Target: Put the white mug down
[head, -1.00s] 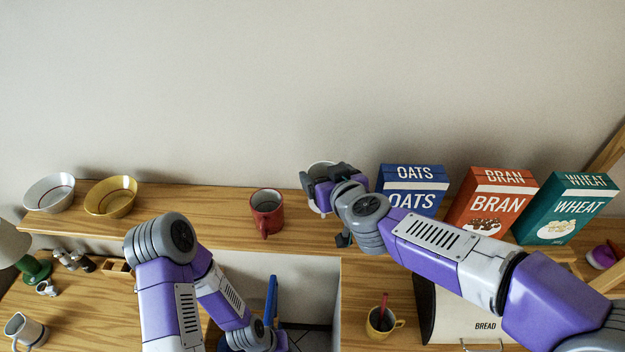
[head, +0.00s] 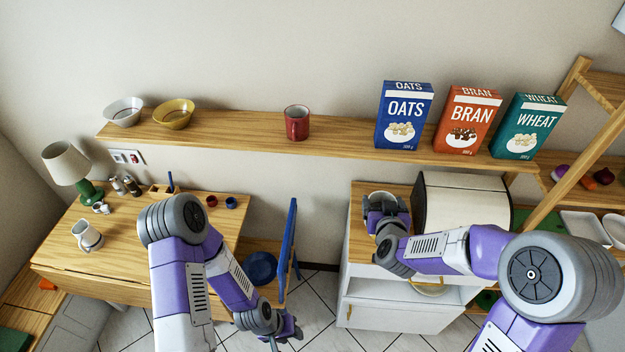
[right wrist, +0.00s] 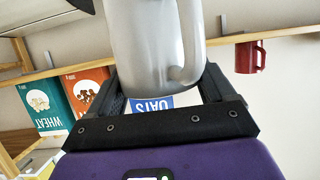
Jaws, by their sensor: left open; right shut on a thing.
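The white mug (head: 382,195) is in my right gripper (head: 384,207) in the head view, over the wooden top of the white cabinet (head: 362,190), left of the bread bin. In the right wrist view the mug (right wrist: 150,40) is upright between the two dark fingers (right wrist: 160,85), its handle to the right. I cannot tell whether its base touches the cabinet top. My left gripper (head: 284,332) is open and empty, low in front of the blue chair, away from the mug.
The bread bin (head: 460,190) stands close right of the mug. The wall shelf above holds a red mug (head: 297,123), two bowls and the OATS (head: 403,115), BRAN and WHEAT boxes. A table (head: 120,230) with a lamp is at the left. The yellow mug is not clearly visible.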

